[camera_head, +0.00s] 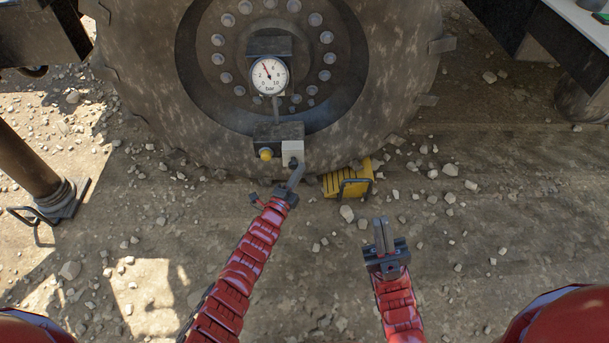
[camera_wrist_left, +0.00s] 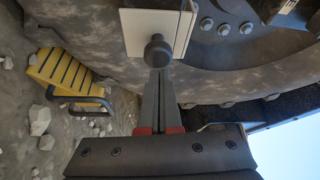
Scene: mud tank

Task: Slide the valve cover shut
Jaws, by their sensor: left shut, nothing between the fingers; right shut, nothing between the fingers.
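The valve cover (camera_head: 292,147) looks like a small pale grey plate on the right part of a dark block, low on the big wheel. A dark round knob (camera_wrist_left: 157,50) sticks out from the plate (camera_wrist_left: 132,22) in the left wrist view. My left gripper (camera_head: 299,170) is shut and empty, with its fingertips right at the knob; they also show in the left wrist view (camera_wrist_left: 168,72). I cannot tell whether they touch it. What lies behind the plate is hidden. My right gripper (camera_head: 383,232) is shut and empty, lower right, apart from everything.
A pressure gauge (camera_head: 269,75) stands above the block (camera_head: 277,129), and a yellow knob (camera_head: 265,154) sits left of the plate. A yellow wheel chock (camera_head: 346,182) with a dark handle lies against the muddy tyre (camera_head: 160,80). Stones litter the ground. A post (camera_head: 27,160) stands at left.

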